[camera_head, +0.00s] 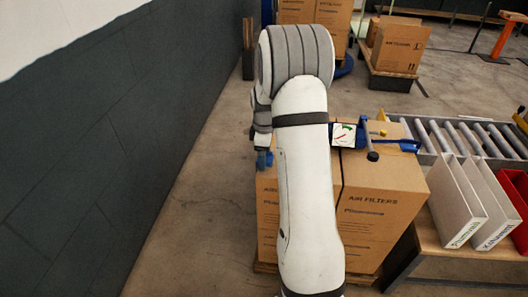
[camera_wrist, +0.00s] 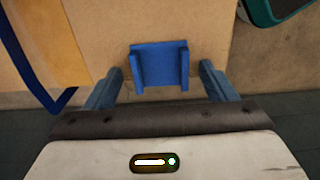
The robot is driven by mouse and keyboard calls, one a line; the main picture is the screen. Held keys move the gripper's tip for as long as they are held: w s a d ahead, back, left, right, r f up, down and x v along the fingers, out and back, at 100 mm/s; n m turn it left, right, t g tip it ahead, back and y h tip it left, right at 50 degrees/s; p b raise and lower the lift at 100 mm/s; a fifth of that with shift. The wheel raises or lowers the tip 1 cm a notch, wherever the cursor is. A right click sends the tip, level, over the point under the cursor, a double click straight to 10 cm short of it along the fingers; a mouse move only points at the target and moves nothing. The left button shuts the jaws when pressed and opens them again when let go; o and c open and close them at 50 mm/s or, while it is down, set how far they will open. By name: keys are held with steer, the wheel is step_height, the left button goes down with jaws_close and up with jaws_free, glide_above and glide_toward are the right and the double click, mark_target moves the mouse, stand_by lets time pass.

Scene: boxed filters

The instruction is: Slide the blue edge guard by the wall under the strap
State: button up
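The blue edge guard (camera_wrist: 160,65) shows in the wrist view, a bright blue channel-shaped piece with two raised sides against a cardboard surface. My gripper (camera_wrist: 161,72) is open, one grey-blue finger on each side of the guard, with a visible gap on both sides. A dark blue curved band (camera_wrist: 20,57) hangs at the left; I cannot tell whether it is the strap. In the head view my arm hides most of the gripper and the wall-side top of the carton. A small blue patch (camera_head: 264,160) shows there, too small to identify.
The air filter cartons (camera_head: 384,195) stand on a pallet, with a blue-handled tool (camera_head: 362,139) and another blue piece (camera_head: 409,145) on top. The dark wall (camera_head: 80,150) is left, with bare floor between. Roller conveyor (camera_head: 460,136) and binders (camera_head: 455,205) stand right.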

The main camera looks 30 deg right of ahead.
steer(key=c, duration=1)
steer(key=shift+w+d+p, duration=0.3)
steer(key=shift+w+d, duration=0.25)
steer(key=shift+w, duration=0.3)
steer(key=shift+w+d+p, duration=0.25)
steer(key=shift+w+d, duration=0.35)
steer(key=shift+w, duration=0.2)
steer(key=shift+w+d+p, duration=0.3)
steer(key=shift+w+d, duration=0.25)
steer(key=shift+w, duration=0.3)
steer(key=shift+w, duration=0.1)
steer(key=shift+w+d+p, duration=0.35)
steer(key=shift+w+d, duration=0.2)
steer(key=shift+w, duration=0.25)
steer(key=shift+w+d+p, duration=0.3)
steer(key=shift+w+d, duration=0.25)
steer(key=shift+w, duration=0.2)
steer(key=shift+w+d+p, duration=0.35)
steer(key=shift+w+d, duration=0.2)
steer(key=shift+w, duration=0.25)
steer(key=shift+w+d, duration=0.1)
steer(key=shift+w, duration=0.05)
steer(key=shift+w+d+p, duration=0.3)
steer(key=shift+w+d, duration=0.15)
steer(key=shift+w, duration=0.2)
steer(key=o, duration=1.1)
steer(key=shift+c, duration=0.2)
